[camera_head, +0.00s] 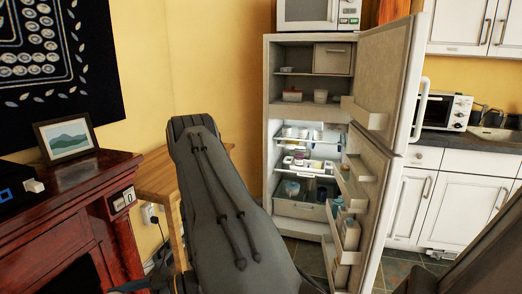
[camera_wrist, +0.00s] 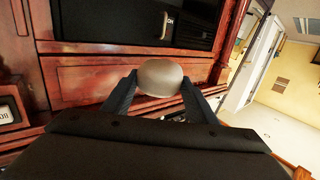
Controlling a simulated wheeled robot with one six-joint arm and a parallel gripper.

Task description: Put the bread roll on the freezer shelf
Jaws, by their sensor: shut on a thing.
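The bread roll (camera_wrist: 161,76), a rounded grey-brown thing, is between the two dark fingers of my gripper (camera_wrist: 160,88) in the wrist view. The fingers are shut on its sides. In the head view my arm fills the lower middle, and neither gripper nor roll can be seen. The fridge-freezer (camera_head: 268,130) stands beyond my arm with both doors open. Its upper compartment, seemingly the freezer, has a thin shelf (camera_head: 296,74) with a drawer-like box (camera_head: 332,58) at its right. Small containers (camera_head: 292,95) stand below that shelf.
The open upper door (camera_head: 385,75) and lower door (camera_head: 370,200) swing out to the right. A microwave (camera_head: 305,12) is on top. A wooden table (camera_head: 155,178) and a dark red fireplace (camera_head: 85,190) stand left. Floor shows near the fridge.

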